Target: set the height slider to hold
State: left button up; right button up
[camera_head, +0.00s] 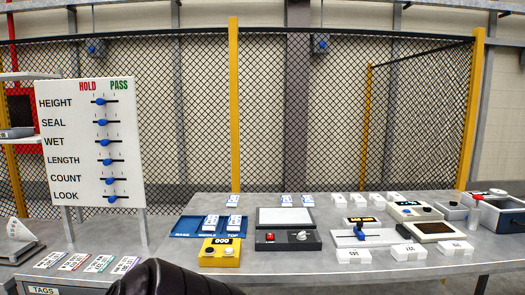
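A white board (72,150) stands on posts at the left, with HOLD in red above the left of its slider column and PASS in green above the right. The height slider (101,101) is the top one, a blue knob on a short black horizontal track. The knob sits near the track's middle, slightly toward the HOLD side. The SEAL, WET, LENGTH, COUNT and LOOK sliders below have similar knob positions. Neither gripper shows. A dark rounded part at the bottom edge, left of centre, looks like part of my arm.
A grey table (375,267) holds a yellow two-button box (220,252), a blue tray (185,228), a dark switch box (286,241) and several white blocks. Tag cards (87,262) lie below the board. A mesh fence (300,120) stands behind. The space before the board looks clear.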

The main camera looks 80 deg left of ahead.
aim_at(100, 102)
jog(key=u, duration=3.65)
